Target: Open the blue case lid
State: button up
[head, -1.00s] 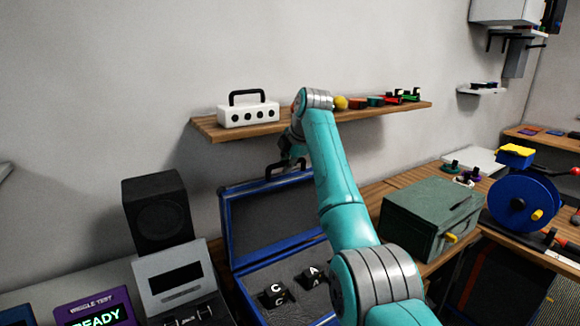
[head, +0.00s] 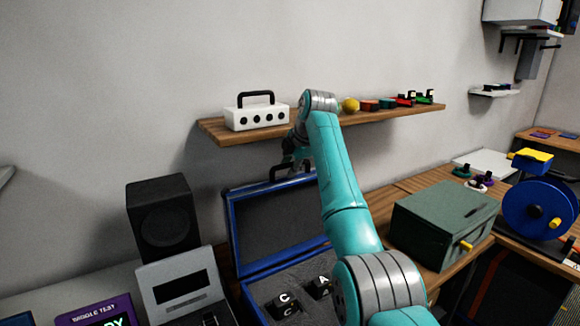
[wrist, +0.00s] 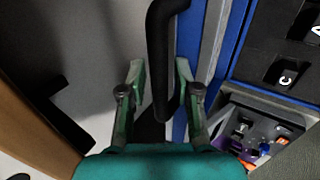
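The blue case stands open on the bench in the head view, its blue-framed lid (head: 275,222) raised steeply, with a dark lining. The lid's black handle (head: 283,172) is at its top edge. My gripper (head: 294,157) is at that edge, partly hidden by my forearm. In the wrist view my gripper (wrist: 159,70) has its two green fingers apart, with the black handle (wrist: 160,40) reaching between them. I cannot tell whether either finger touches it. The case base (head: 252,290) holds dark lettered blocks (head: 284,304) in grey foam; my arm hides its right side.
A wooden shelf (head: 220,135) with a white handled box (head: 256,117) is above the lid. A black speaker (head: 162,218) and a grey device (head: 180,285) stand left. A green box (head: 440,225) and a blue reel (head: 538,205) are right.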

dwell(0.3)
jog(key=v, duration=1.2)
